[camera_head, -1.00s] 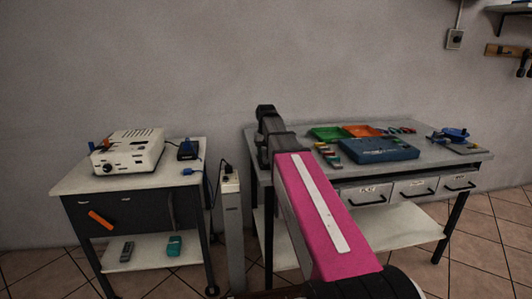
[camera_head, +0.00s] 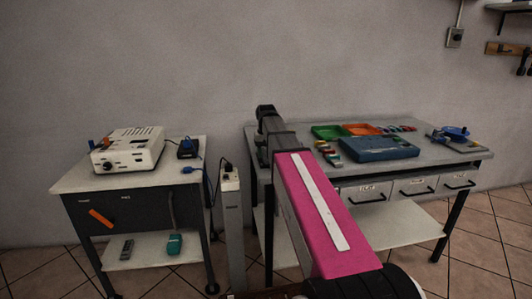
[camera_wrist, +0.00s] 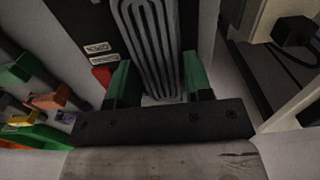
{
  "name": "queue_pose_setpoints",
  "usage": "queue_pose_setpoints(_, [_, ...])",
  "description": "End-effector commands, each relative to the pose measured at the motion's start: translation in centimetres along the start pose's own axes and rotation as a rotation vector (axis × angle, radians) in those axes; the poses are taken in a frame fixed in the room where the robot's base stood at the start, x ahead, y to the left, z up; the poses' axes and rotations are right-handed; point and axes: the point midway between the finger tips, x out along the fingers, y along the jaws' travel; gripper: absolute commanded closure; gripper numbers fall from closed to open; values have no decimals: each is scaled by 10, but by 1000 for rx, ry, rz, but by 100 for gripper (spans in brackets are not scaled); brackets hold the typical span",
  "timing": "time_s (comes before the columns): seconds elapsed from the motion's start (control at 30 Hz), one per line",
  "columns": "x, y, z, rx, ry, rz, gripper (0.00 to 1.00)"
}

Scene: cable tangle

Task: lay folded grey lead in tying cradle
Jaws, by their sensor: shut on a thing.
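In the wrist view my gripper (camera_wrist: 158,82) has its two green-tipped fingers on either side of the grey lead (camera_wrist: 150,35). The lead is folded into several parallel runs, and the fingers are shut on it. It extends up the picture from the fingers, in front of a dark panel with white labels. In the head view my arm hides the lead and the fingers. I cannot make out the tying cradle for certain in either view.
The workbench carries a green tray (camera_head: 328,132), an orange tray (camera_head: 361,129), a blue case (camera_head: 379,149) and a blue-topped device (camera_head: 455,133). A white appliance (camera_head: 128,151) stands on the left cart. A socket post (camera_head: 231,190) stands between cart and bench. Coloured pieces (camera_wrist: 45,100) lie left of my gripper.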

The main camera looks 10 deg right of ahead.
Motion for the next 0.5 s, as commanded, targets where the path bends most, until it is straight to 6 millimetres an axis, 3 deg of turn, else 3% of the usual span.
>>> queue_pose_setpoints(0.27, [1,0,0,0,0,0,79])
queue_pose_setpoints(0.3, [1,0,0,0,0,0,47])
queue_pose_setpoints(0.37, [1,0,0,0,1,0,28])
queue_pose_setpoints(0.5, [1,1,-1,1,2,3,24])
